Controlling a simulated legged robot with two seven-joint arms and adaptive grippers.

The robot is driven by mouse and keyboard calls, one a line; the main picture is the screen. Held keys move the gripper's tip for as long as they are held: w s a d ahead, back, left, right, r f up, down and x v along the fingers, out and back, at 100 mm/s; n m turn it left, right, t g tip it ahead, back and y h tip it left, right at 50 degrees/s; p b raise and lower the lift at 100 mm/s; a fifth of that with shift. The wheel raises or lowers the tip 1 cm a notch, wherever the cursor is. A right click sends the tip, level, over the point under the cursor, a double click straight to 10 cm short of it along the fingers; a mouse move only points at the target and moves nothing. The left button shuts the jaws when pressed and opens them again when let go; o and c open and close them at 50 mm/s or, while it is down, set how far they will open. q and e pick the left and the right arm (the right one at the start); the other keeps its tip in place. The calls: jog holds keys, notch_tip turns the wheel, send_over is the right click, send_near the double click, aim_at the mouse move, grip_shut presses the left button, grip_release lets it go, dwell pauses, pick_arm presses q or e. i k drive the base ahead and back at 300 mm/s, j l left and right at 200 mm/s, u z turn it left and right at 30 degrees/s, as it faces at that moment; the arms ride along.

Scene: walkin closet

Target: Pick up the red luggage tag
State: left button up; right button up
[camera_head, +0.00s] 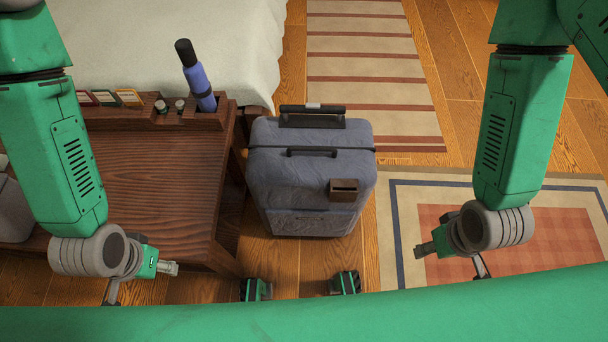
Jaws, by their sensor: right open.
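Several small framed tags stand in slots in the wooden organizer (150,119) at the back of the brown table. The leftmost one looks reddish and is likely the red luggage tag (87,98); a green one (105,97) and an orange one (129,97) stand to its right. My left gripper (140,280) is open and empty at the table's front right, well apart from the tags. My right gripper (454,261) is open and empty over the rug at the right.
A blue-grey suitcase (310,180) stands upright on the floor right of the table (150,190), with a small brown box-like piece (344,190) on its front. A bed (180,40) lies behind.

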aim_at(85, 100)
jog(key=u, duration=1.35)
jog(key=j, duration=0.65)
jog(key=k+j+z, duration=0.15)
jog(key=j, duration=0.45)
